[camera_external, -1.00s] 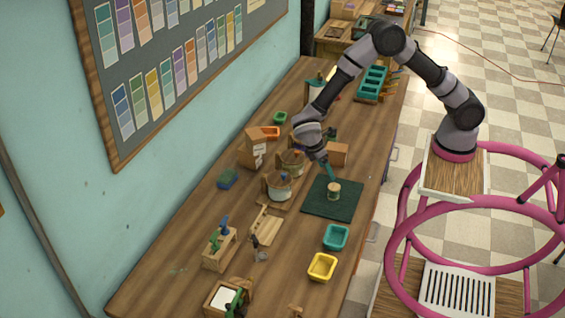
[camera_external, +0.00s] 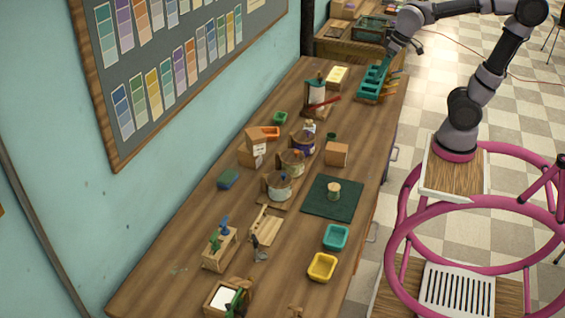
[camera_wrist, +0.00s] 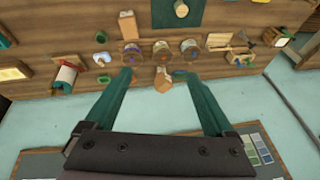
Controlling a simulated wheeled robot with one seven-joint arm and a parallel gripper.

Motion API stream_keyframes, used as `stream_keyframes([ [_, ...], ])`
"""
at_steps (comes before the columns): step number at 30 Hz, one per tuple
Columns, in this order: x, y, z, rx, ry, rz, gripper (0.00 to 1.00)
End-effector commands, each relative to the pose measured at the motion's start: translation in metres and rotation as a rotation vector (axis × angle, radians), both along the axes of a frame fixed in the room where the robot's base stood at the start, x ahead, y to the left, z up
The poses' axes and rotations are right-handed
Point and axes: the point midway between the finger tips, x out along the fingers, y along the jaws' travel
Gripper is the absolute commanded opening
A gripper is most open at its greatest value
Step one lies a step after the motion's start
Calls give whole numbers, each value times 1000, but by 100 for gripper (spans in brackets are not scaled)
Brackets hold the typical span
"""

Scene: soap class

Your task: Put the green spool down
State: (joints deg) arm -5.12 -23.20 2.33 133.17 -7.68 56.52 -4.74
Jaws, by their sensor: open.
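The green spool (camera_external: 333,191), pale-topped with a greenish middle, stands upright on the dark green mat (camera_external: 347,211) at the table's right side. It also shows at the top edge of the wrist view (camera_wrist: 181,9), on the same mat (camera_wrist: 215,13).
A row of tins (camera_external: 280,186) stands left of the mat, with a cardboard box (camera_external: 336,154) behind it. A teal tray (camera_external: 336,237) and a yellow tray (camera_external: 322,267) lie in front. The teal rack (camera_external: 372,83) is at the far right. Air above the mat is clear.

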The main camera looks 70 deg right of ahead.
Motion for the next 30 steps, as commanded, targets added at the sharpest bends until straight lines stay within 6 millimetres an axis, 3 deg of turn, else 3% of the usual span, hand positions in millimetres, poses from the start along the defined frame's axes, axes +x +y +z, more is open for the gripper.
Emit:
stream_keyframes([
  [1,-16,-8,8,29,-47,-45,88],
  [4,-40,-17,17,84,-114,-120,88],
  [10,-67,-26,23,152,-196,-205,89],
  [25,-71,-27,24,164,-209,-218,89],
  [30,-56,-26,13,126,-196,-186,89],
])
